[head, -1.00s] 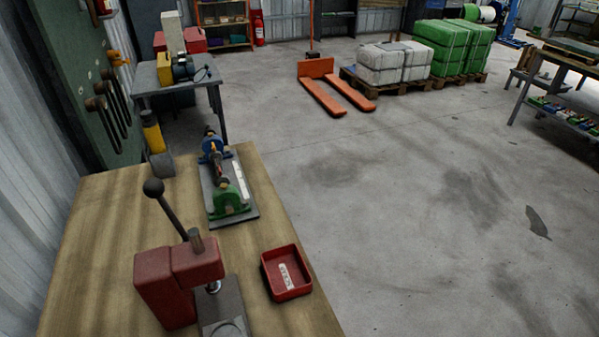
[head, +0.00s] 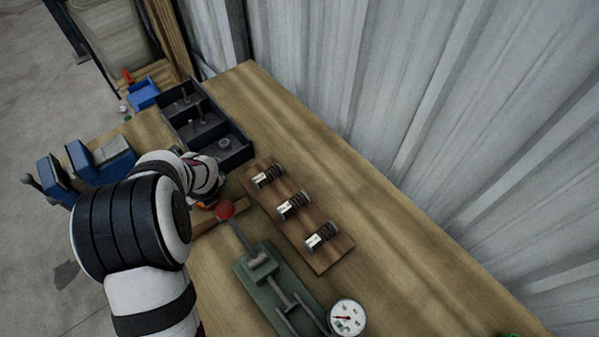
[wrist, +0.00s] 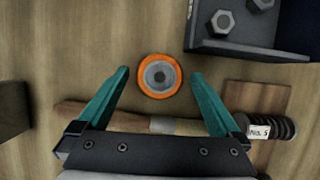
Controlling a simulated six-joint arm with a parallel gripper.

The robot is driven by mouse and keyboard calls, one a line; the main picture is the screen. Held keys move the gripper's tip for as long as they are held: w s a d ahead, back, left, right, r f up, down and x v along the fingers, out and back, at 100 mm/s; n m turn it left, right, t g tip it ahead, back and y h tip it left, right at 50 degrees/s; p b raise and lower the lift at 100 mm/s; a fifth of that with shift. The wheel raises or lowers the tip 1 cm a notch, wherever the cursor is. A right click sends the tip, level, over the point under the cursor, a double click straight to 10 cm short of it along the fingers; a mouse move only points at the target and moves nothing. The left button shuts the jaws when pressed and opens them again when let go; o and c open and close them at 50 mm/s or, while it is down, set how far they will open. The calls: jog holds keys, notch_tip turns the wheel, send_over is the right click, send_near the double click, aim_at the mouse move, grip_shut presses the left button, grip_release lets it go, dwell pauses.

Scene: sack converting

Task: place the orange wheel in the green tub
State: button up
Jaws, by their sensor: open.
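The orange wheel (wrist: 147,89) has a grey hub and lies flat on the wooden bench. In the wrist view it sits between the teal fingertips of my open gripper (wrist: 160,73), with a gap on each side. I cannot tell how high the fingers are above the bench. In the head view my arm mostly hides the wheel; a sliver of orange (head: 206,206) shows beside the wrist. No whole green tub is in view. A bit of a green thing (head: 510,335) shows at the bottom edge of the head view, too cut off to identify.
A wooden handle (wrist: 130,118) lies just below the wheel, under the fingers. A dark compartment tray (head: 234,146) with bolts, a board of springs (head: 331,252) and a green lever fixture (head: 262,264) with a red knob stand close by. Bare bench lies along the wall.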

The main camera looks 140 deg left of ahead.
jog(key=shift+f, duration=0.15)
grip_shut()
dwell(0.4)
